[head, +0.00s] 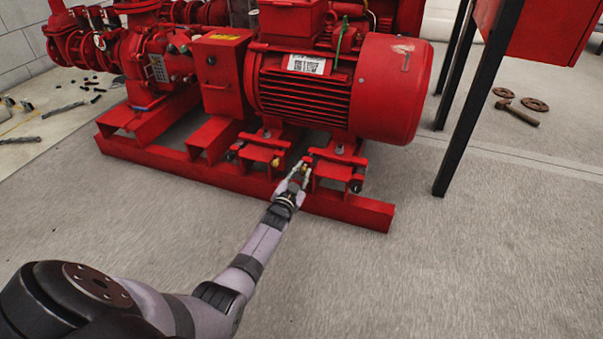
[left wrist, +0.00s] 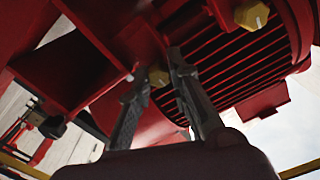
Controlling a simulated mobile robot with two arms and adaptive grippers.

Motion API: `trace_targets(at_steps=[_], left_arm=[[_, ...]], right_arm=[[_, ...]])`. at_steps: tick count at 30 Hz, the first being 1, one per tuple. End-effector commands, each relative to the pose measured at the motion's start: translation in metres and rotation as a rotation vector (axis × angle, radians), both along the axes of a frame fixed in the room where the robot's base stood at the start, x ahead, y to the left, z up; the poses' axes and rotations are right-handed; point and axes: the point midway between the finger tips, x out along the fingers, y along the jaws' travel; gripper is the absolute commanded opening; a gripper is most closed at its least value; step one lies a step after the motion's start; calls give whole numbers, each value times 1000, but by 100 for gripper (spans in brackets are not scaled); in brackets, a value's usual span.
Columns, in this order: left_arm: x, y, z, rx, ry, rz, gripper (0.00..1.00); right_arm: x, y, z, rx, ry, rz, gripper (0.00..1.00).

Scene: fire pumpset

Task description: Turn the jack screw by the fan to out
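The red motor (head: 305,85) stands on a red base frame, with its rounded fan cover (head: 390,90) at the right end. Small brass jack screw heads show at the motor's feet; one (head: 275,162) is just left of my left gripper (head: 299,175). In the left wrist view, one brass hex head (left wrist: 158,75) shows between the fingertips of my left gripper (left wrist: 157,72), with gaps beside it. The fingers are apart, and I cannot tell whether either touches it. A second brass hex head (left wrist: 252,14) is at upper right. My right gripper is not visible.
The red base rail (head: 345,208) runs along the floor in front of the motor. Dark stand legs (head: 467,115) rise to the right. A hammer (head: 517,115) and flat rings (head: 534,104) lie beyond them. The foreground floor is clear.

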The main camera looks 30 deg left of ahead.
Motion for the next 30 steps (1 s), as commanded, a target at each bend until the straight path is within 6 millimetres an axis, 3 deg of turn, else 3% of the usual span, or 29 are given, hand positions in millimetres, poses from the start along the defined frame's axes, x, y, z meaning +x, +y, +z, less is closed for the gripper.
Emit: trace_targets(at_steps=[8,20,25,30], left_arm=[[0,0,0,1,-1,0,38],[0,-1,-1,40,8,-1,38],[0,-1,-5,259,60,0,38],[0,-1,-7,633,150,1,38]], right_arm=[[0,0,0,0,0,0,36],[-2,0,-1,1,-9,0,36],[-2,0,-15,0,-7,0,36],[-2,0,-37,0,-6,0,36]])
